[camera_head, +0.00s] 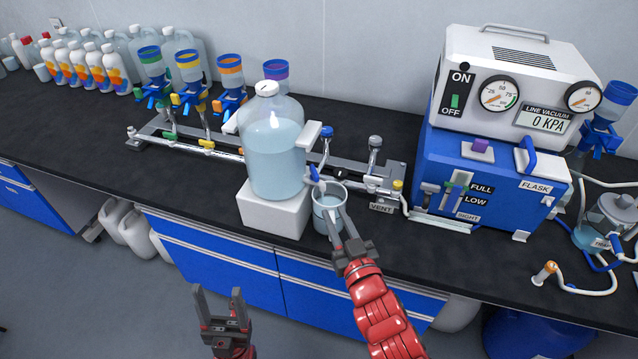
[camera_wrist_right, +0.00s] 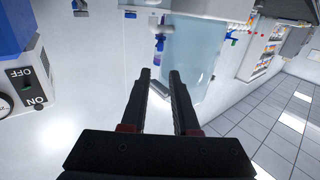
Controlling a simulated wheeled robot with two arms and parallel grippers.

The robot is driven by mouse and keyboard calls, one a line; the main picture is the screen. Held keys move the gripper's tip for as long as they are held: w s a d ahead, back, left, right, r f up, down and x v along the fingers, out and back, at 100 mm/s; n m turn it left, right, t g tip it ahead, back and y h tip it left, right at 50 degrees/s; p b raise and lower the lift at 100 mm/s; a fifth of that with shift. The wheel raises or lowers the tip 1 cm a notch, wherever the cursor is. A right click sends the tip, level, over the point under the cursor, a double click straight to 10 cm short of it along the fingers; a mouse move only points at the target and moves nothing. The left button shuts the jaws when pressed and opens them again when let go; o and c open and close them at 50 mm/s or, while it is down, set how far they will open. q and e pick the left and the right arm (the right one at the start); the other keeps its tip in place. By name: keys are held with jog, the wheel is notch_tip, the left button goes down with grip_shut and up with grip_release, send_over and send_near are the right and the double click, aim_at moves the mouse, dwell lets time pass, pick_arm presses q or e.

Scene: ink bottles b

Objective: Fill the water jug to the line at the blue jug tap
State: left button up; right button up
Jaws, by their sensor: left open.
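The water jug (camera_head: 328,207) is a small clear beaker-like vessel in the head view. It is just right of the big water bottle's white stand, below a blue tap (camera_head: 316,175). It looks pale blue inside; its line and water level are too small to read. My right gripper (camera_head: 345,225) is at the jug's near right side, its fingers partly overlapping it. My left gripper (camera_head: 218,300) is open and empty, low in front of the counter.
The large water bottle (camera_head: 274,150) stands on a white block (camera_head: 272,212) at the counter's front. Behind are a manifold rail (camera_head: 205,148) and several coloured filter funnels. A blue vacuum unit (camera_head: 480,170) reading 0 KPA stands at right. Dark counter is clear at left.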

aim_at(317, 177)
jog(key=shift+p+x, duration=1.7)
jog(key=shift+x, duration=4.95)
grip_shut()
